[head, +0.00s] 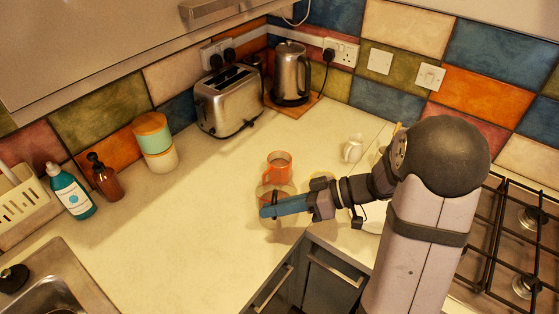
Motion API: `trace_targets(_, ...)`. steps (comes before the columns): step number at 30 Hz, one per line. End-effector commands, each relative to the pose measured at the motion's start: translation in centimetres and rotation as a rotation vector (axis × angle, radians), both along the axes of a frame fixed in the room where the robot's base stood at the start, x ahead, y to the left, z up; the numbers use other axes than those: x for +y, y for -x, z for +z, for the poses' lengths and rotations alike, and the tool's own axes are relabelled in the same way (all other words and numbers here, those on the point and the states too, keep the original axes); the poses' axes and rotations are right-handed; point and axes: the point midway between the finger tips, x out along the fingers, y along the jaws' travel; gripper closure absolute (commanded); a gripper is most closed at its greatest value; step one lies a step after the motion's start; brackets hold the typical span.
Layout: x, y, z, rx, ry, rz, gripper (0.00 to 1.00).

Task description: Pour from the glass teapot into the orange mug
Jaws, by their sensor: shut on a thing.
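The orange mug (280,164) stands upright on the pale worktop near the middle of the head view. The glass teapot (267,190) is see-through and sits just in front of the mug in the picture, overlapping its lower part. My gripper (275,207) reaches in from the right, with its blue fingers across the teapot, and is shut on it. The fingers hide part of the teapot. I cannot tell its tilt, where its spout points, or whether it touches the mug or worktop.
A toaster (229,100) and a kettle (291,74) stand at the back. A small white jug (353,149) is right of the mug. Bottles (71,192) and the sink (45,285) are at left, the gas hob (515,245) at right. The worktop left of the mug is clear.

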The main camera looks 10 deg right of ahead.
Motion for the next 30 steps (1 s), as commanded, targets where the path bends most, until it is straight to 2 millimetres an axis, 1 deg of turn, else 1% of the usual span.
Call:
trace_targets(18,0.7,3.5,-6.1,-0.300,0.062,0.005,1.00)
trace_targets(24,0.8,4.1,-7.4,-0.382,0.080,0.007,1.00)
trace_targets(30,0.9,4.5,-8.1,-0.436,0.090,0.007,1.00)
